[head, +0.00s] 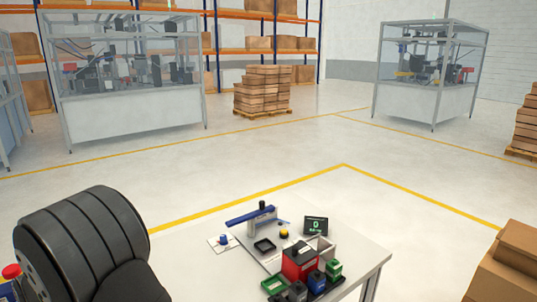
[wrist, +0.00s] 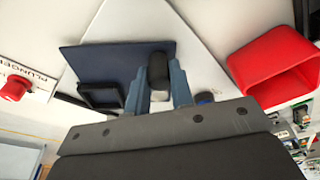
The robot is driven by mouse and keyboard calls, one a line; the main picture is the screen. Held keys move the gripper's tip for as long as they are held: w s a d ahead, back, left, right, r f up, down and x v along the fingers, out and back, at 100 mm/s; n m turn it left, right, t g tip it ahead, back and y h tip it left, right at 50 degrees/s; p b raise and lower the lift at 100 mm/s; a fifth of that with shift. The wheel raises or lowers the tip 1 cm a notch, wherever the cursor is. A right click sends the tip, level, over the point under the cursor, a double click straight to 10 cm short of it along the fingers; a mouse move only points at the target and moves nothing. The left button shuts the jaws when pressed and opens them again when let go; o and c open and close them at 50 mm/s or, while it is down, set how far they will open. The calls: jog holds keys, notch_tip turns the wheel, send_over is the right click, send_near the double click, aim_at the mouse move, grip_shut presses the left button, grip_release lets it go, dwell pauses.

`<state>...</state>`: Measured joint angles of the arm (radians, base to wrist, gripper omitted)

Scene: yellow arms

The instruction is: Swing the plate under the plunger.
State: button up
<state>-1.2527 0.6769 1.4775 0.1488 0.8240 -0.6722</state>
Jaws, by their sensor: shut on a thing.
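In the wrist view my gripper (wrist: 165,82) is shut on a short dark post (wrist: 159,68) with a grey lower part, one blue-grey finger on each side. A dark blue flat plate (wrist: 120,55) lies beside the post; I cannot tell how they join. A red round button (wrist: 15,89) sits at the left by a sign reading "PLUNGER", partly cut off. The plunger itself I cannot pick out with certainty. In the head view a blue bar (head: 247,214) stands over the white table (head: 345,235); my gripper is not in that view.
A black square tray (wrist: 101,95) lies near the plate's lower edge. A red bin (wrist: 275,66) is at the right of the wrist view, and a red bin shows on the table (head: 300,262).

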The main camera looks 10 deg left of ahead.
jog(key=shift+w, duration=0.1)
jog(key=shift+w+a, duration=0.1)
jog(key=shift+w, duration=0.9)
jog(key=shift+w+a, duration=0.4)
jog(key=shift+w, duration=0.35)
jog(key=shift+w+a, duration=0.1)
jog(key=shift+w, duration=0.05)
jog(key=shift+w+a, duration=0.45)
jog(key=shift+w, duration=0.2)
jog(key=shift+w+a, duration=0.1)
jog(key=shift+w, duration=0.05)
